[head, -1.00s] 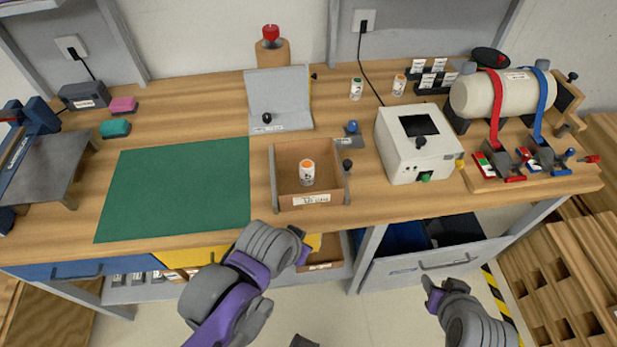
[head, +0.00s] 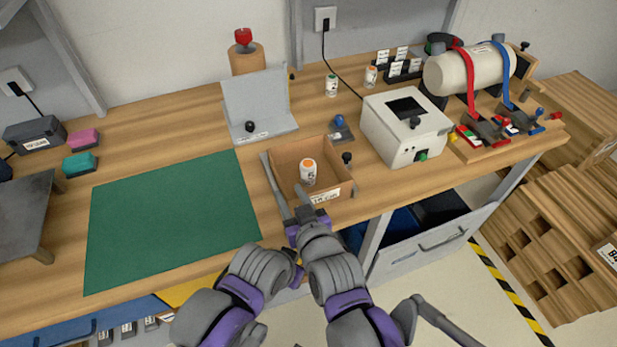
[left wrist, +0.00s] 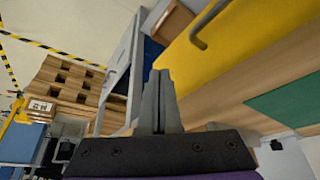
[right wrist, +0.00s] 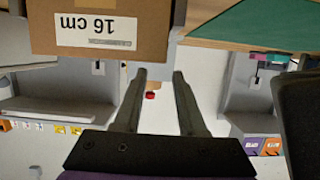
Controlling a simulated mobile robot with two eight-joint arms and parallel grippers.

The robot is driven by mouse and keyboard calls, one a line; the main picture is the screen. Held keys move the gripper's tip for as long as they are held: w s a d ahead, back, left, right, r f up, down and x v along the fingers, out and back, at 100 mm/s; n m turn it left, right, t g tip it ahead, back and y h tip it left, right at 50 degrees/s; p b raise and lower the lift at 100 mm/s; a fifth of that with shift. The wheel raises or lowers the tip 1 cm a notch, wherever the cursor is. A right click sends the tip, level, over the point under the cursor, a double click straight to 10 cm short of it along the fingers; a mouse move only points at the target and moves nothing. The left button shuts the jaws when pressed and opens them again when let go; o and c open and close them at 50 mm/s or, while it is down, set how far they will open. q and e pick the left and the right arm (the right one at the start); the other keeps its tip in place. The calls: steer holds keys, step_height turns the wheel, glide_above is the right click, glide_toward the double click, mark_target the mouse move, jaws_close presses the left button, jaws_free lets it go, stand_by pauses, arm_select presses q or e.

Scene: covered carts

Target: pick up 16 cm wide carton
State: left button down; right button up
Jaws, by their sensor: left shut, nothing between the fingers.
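The 16 cm carton (head: 338,196) is an open brown box on the front of the bench. A white bottle with an orange cap (head: 308,172) stands in it. The carton's label reads upside down in the right wrist view (right wrist: 97,32). My right gripper (right wrist: 159,73) is open and empty, its fingertips near the carton's side edge at the labelled front; contact cannot be told. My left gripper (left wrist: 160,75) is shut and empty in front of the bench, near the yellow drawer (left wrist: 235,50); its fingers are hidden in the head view.
A green mat (head: 165,225) lies left of the carton, a grey angled stand (head: 258,105) behind it. A white box device (head: 405,135) stands to the right, a strapped cylinder (head: 465,72) beyond it. An open grey drawer (head: 430,245) juts out below.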

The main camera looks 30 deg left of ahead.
mark_target(278, 176)
steer(key=x, duration=0.8)
steer(key=shift+a, duration=0.2)
steer(key=shift+r, duration=0.1)
jaws_close()
stand_by(1.2)
